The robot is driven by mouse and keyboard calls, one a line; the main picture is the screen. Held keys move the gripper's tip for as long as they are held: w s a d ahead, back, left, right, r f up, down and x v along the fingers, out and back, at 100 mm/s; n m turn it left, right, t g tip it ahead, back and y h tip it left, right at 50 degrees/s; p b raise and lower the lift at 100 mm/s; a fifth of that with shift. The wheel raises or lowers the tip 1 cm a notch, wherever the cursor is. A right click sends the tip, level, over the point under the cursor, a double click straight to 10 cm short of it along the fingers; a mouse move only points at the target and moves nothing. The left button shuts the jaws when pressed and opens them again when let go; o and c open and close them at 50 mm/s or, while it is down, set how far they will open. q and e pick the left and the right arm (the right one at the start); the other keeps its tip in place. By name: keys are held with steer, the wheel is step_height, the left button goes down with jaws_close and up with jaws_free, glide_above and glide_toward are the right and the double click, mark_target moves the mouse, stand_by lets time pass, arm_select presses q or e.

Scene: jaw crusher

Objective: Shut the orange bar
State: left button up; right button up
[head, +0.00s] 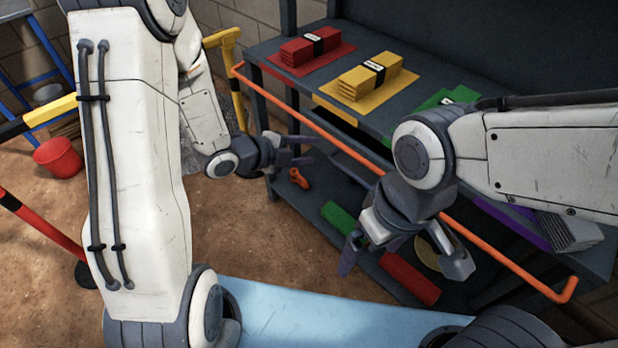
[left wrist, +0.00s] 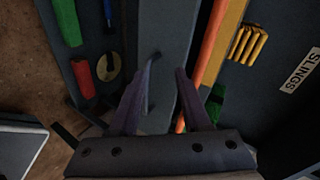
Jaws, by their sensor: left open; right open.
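The orange bar (head: 500,258) is a long thin rail with a bent end at the lower right. It runs slantwise along the front of the dark shelf unit (head: 262,48). The right arm hides its middle. My left gripper (head: 312,150) is open and empty, beside the bar's upper left stretch.
Red (head: 310,45), yellow (head: 371,77) and green stacks lie on the upper shelf. A yellow post (head: 237,95) stands at the shelf's left end. A red bucket (head: 59,157) stands at left.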

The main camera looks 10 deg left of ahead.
arm_select(q)
steer(key=s+d+r+n+g+y+p, duration=0.2)
steer(key=s+r+n, duration=0.6)
steer(key=s, duration=0.4)
steer(key=s+d+r+n+g+y+p, duration=0.3)
steer(key=s+r+n+g+y+p, duration=0.2)
steer(key=s+r+n+p, duration=0.3)
steer(key=s+r+g+p, duration=0.1)
steer(key=s+r, duration=0.2)
steer(key=s, duration=0.1)
steer(key=shift+s, duration=0.15)
